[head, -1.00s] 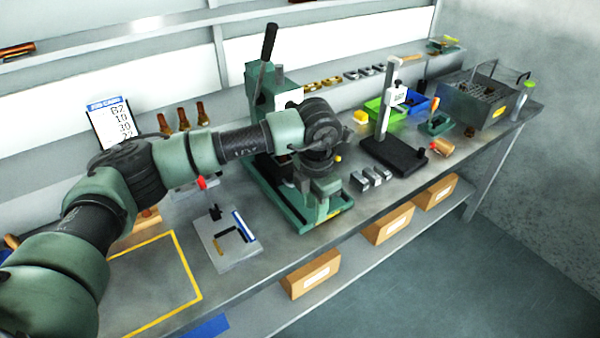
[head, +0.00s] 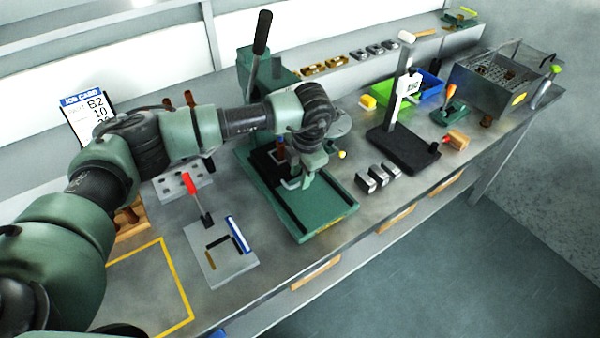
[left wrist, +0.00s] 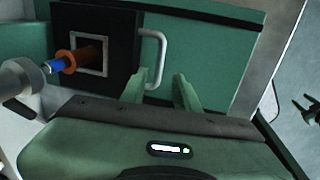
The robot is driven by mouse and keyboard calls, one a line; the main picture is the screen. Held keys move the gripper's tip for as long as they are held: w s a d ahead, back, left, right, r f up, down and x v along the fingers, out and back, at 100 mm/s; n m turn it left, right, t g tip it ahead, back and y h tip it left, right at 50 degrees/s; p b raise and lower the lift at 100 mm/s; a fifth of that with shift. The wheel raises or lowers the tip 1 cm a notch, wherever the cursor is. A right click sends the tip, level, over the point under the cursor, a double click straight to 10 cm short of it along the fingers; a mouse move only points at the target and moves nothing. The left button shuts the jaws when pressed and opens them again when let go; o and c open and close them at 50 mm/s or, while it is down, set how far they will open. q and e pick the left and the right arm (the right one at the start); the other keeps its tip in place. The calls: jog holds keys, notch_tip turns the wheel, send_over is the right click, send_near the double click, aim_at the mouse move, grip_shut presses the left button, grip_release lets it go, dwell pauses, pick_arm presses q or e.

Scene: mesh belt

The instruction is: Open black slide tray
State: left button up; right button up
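The black slide tray (head: 264,163) sits on the green base of the lever press (head: 315,207), partly hidden by my left arm in the head view. In the left wrist view the tray (left wrist: 122,22) shows a square framed opening with an orange and blue piece in it. Its pale loop handle (left wrist: 162,48) is on the side toward my gripper. My left gripper (left wrist: 163,92) is open, its two green fingers apart and empty, just short of the handle and beside its lower end. In the head view the left gripper (head: 305,171) is over the press base.
The press lever (head: 262,32) stands up behind my arm. A grey plate fixture with a red-handled clamp (head: 222,262) lies left of the press. Metal blocks (head: 378,178) and a black-based gauge stand (head: 402,148) are on the right. The floor in front is clear.

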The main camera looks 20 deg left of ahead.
pick_arm(q)
jog(key=shift+w+a+f, duration=0.1)
jog(key=shift+w+f, duration=0.05)
jog(key=shift+f, duration=0.35)
jog(key=shift+w+a+f, duration=0.1)
jog(key=shift+w+f, duration=0.05)
jog(key=shift+f, duration=0.55)
jog(key=c, duration=0.6)
grip_shut()
jog(key=shift+r, duration=0.1)
pick_arm(e)
jog(key=shift+w+a+r, duration=0.15)
jog(key=shift+w+r, duration=0.05)
jog(key=shift+w, duration=0.25)
jog(key=shift+w+a+r, duration=0.15)
jog(key=shift+w+r, duration=0.05)
jog(key=shift+w, duration=0.2)
jog(key=shift+w+d, duration=0.15)
jog(key=shift+d, duration=0.1)
